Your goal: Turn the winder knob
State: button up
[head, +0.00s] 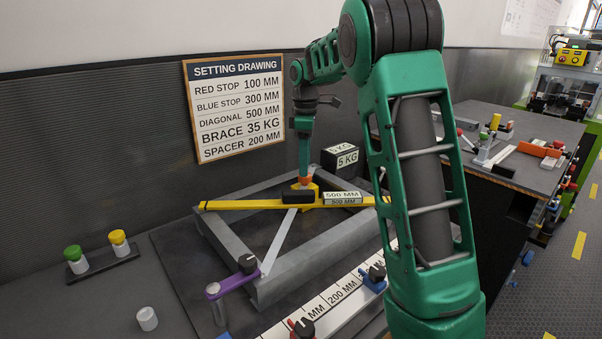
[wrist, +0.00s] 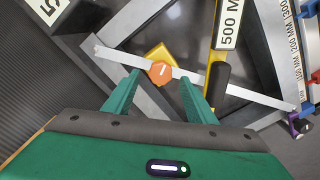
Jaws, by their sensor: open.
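The orange faceted knob (wrist: 161,72), which I take as the winder knob, has a short white mark on top. It sits at the yellow mount by a pale metal strip (wrist: 245,94). My gripper (wrist: 160,82) is open, with one finger on each side of the knob. In the head view my gripper (head: 304,162) points down right above the knob. I cannot tell whether the fingers touch it.
A black 5 KG block (head: 341,159) stands behind the bar. A black handle (wrist: 221,84) lies close to my right finger. A purple clamp (head: 225,285) holds the strip's near end. A white scale (head: 335,298) runs along the front. A setting drawing (head: 235,105) hangs behind.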

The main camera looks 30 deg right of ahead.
aim_at(305, 179)
jog(key=shift+f, duration=1.6)
jog(key=c, duration=1)
jog(key=shift+a, duration=0.15)
jog(key=shift+c, duration=0.2)
